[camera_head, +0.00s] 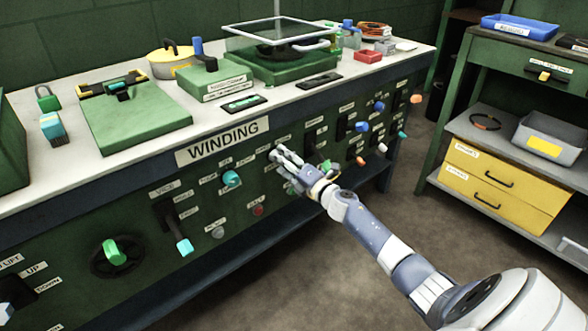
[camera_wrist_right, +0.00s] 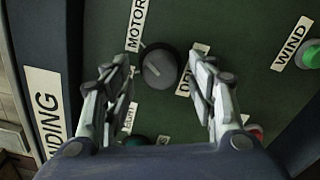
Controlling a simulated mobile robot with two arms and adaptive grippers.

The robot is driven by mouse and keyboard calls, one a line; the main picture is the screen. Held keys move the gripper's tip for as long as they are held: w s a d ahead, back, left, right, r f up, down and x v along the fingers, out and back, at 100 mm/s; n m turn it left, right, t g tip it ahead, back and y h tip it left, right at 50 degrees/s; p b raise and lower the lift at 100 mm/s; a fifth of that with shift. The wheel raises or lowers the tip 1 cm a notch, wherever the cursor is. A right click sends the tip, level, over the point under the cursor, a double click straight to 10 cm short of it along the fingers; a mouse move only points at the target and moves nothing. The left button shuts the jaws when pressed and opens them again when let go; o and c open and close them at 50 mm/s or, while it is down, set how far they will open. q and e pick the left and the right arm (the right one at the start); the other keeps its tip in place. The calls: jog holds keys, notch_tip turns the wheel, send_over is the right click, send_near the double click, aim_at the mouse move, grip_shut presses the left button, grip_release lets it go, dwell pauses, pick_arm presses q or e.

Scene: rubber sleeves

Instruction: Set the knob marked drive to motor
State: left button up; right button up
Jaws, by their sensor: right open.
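A round dark grey knob (camera_wrist_right: 159,67) sits on the green panel in the right wrist view, between the fingers of my right gripper (camera_wrist_right: 163,72). The fingers are open, one on each side of the knob, with gaps visible. A short pale mark shows on the knob's face. A label reading MOTOR (camera_wrist_right: 136,25) is at its upper left. Another label (camera_wrist_right: 186,83), partly hidden by the right finger, cannot be read fully. In the head view my right gripper (camera_head: 286,172) is at the panel front and hides the knob. My left gripper is not in view.
Beside the knob are a green WIND control (camera_wrist_right: 311,56), a partly hidden red button (camera_wrist_right: 256,132) and a teal control (camera_wrist_right: 137,141). The panel also bears a teal knob (camera_head: 232,178) and a teal-tipped lever (camera_head: 184,246). The bench top (camera_head: 60,180) carries several green fixtures.

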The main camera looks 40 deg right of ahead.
jog(key=s+d, duration=0.1)
jog(key=s, duration=1)
jog(key=shift+s, duration=0.35)
dwell(0.4)
